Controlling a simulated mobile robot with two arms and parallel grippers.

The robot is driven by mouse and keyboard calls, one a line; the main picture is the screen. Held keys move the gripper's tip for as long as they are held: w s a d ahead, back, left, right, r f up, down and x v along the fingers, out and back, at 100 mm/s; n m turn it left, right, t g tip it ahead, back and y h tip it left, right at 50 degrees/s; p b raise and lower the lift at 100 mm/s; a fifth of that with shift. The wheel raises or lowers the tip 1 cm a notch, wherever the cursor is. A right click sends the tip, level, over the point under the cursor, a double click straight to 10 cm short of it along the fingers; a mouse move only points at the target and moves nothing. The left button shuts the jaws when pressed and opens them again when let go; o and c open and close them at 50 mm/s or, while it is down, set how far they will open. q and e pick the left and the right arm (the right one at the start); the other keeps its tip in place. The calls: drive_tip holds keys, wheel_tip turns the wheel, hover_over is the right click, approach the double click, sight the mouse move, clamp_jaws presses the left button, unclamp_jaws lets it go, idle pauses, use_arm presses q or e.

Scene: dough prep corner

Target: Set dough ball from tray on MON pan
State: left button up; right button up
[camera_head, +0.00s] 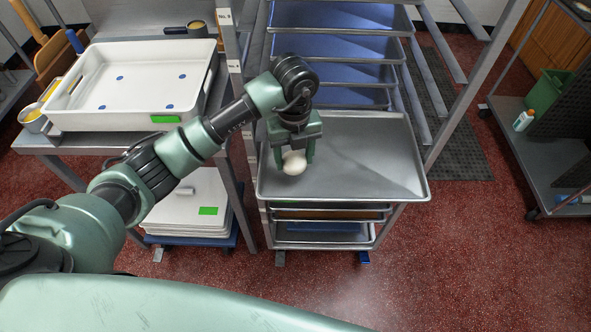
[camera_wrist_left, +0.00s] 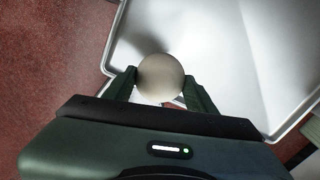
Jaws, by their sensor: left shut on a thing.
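My left gripper (camera_head: 293,157) is shut on a pale round dough ball (camera_head: 294,164). The ball is over the left part of a bare grey metal pan (camera_head: 370,172) that sticks out from the rack. In the left wrist view the ball (camera_wrist_left: 160,72) sits between the two green fingers, near an edge of the pan (camera_wrist_left: 275,45). I cannot tell whether the ball touches the pan. No MON label is readable. The white tray (camera_head: 130,117) on the left table holds no dough ball, only several blue marks inside. My right gripper is not in view.
The metal rack has more pans above (camera_head: 338,48) and below the pulled-out one. Its left post carries small number labels. White stacked lids or trays (camera_head: 190,205) stand low at the left. A cart (camera_head: 545,160) with a bottle stands at the right. The red floor in front is clear.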

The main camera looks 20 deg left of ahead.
use_arm(q)
wheel_tip(320, 180, down, 6)
drive_tip(key=shift+f+p, duration=0.1)
drive_tip(key=shift+p, duration=0.4)
drive_tip(key=shift+f, duration=0.25)
drive_tip(key=shift+f, duration=0.15)
drive_tip(key=o, duration=1.5)
drive_tip(key=shift+c, duration=0.2)
